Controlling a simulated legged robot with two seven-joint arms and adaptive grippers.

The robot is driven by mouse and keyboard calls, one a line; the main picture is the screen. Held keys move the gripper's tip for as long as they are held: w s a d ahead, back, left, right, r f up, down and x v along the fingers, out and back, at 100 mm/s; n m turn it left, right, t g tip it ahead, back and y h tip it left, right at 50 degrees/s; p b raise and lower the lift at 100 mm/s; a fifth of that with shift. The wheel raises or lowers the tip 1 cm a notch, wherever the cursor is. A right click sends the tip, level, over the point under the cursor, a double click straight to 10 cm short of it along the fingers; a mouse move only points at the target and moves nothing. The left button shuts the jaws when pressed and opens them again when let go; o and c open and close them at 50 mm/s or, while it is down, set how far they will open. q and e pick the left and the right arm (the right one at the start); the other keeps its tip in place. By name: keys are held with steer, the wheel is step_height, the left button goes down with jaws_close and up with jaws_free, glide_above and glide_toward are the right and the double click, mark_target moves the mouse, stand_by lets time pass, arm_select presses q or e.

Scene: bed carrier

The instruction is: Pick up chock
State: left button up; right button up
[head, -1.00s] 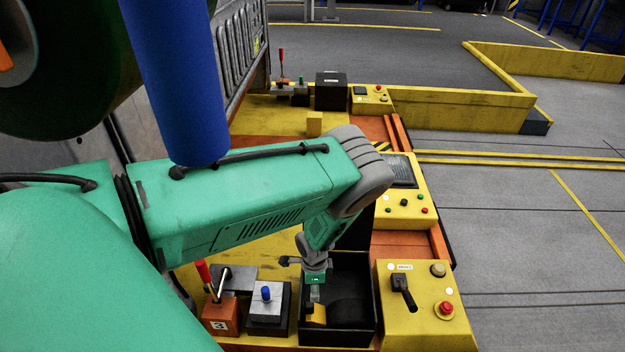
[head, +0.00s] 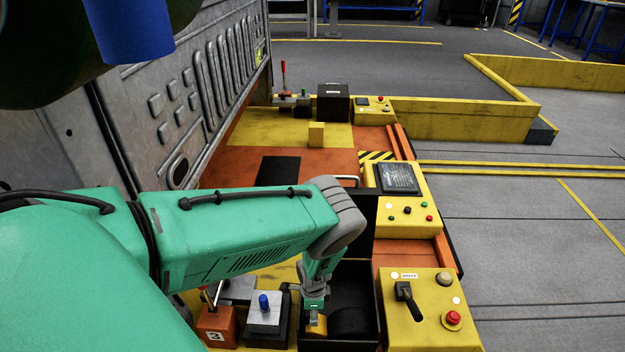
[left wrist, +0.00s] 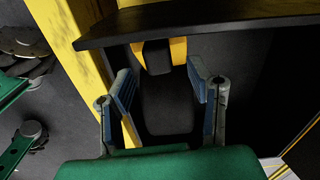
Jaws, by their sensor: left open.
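A small yellow block, which looks like the chock (head: 317,327), is in the black open box (head: 372,312) at the bottom of the head view. My left gripper (head: 316,306) points down into this box, just above the block, and partly hides it. In the left wrist view my left gripper (left wrist: 163,88) has its two blue-grey fingers spread apart. Between and beyond them are a dark rounded shape (left wrist: 167,103) and a yellow piece with a black face (left wrist: 178,50). I cannot tell whether the fingers touch it. My right gripper is not shown.
A yellow control panel (head: 430,320) with a lever and red button stands right of the box. An orange block (head: 216,328) and a blue-knobbed unit (head: 264,322) stand left. Another yellow block (head: 316,134) sits on the bed farther back. A dark rim (left wrist: 215,20) crosses the wrist view.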

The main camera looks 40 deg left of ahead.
mark_target(320, 331)
arm_select(q)
step_height(320, 331, down, 3)
steer(key=shift+r+b, duration=0.1)
steer(key=shift+b, duration=0.35)
steer(key=shift+r, duration=0.1)
jaws_close()
